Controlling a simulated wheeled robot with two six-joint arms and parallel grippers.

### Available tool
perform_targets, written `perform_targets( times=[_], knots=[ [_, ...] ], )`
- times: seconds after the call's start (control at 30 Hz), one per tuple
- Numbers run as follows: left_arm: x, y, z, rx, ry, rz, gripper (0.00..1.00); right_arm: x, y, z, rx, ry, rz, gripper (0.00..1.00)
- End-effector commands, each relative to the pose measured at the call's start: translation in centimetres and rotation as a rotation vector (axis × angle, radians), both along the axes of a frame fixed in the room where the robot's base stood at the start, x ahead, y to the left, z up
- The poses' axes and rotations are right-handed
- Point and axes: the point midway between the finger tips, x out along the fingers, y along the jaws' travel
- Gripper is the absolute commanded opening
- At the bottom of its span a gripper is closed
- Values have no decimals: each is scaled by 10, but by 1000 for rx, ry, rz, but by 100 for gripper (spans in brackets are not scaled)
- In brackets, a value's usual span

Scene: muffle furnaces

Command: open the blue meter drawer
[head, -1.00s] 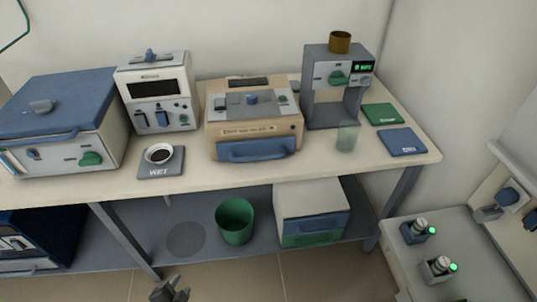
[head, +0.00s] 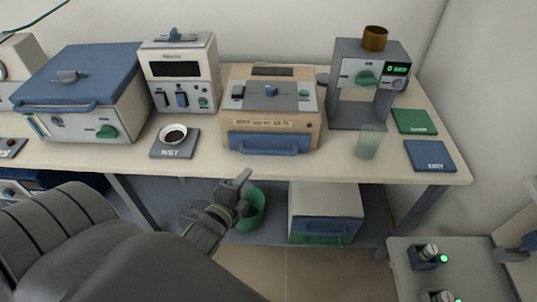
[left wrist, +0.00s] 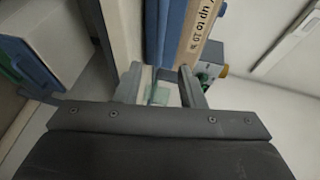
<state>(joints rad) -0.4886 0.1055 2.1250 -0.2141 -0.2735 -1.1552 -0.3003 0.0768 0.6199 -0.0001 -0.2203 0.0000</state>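Two blue drawer fronts show. A white cabinet (head: 325,201) on the lower shelf has a blue drawer (head: 326,226) above a green drawer (head: 322,240); both look shut. The blue front also shows at the left of the left wrist view (left wrist: 32,66). The beige box (head: 302,117) on the bench has a blue handled front (head: 270,143), also shut. My left gripper (head: 242,187) is in front of the bench edge, left of the cabinet and apart from both fronts. Its fingers (left wrist: 160,85) stand apart with nothing held. My right gripper is not in view.
A green bin (head: 252,211) stands on the shelf behind my left gripper. A clear cup (head: 368,143) is near the bench edge. A cup on a dark mat (head: 171,153) sits left. A side counter (head: 408,270) stands at lower right.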

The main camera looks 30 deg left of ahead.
Motion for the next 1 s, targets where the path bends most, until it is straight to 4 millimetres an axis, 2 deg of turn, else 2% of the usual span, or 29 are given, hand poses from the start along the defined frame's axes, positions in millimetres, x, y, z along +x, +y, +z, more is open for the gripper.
perform_targets(
  times=[0.4, 0.6, 0.8, 1.0],
  knots=[
    [77, 12, -13, 0, -1, 0, 36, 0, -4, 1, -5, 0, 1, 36],
    [107, 16, -20, -1, 1, 0, 36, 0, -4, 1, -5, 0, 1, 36],
    [123, 19, -23, -1, 1, 0, 36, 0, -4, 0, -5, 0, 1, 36],
    [126, 19, -24, -1, 1, 0, 36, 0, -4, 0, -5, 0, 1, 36]
  ],
)
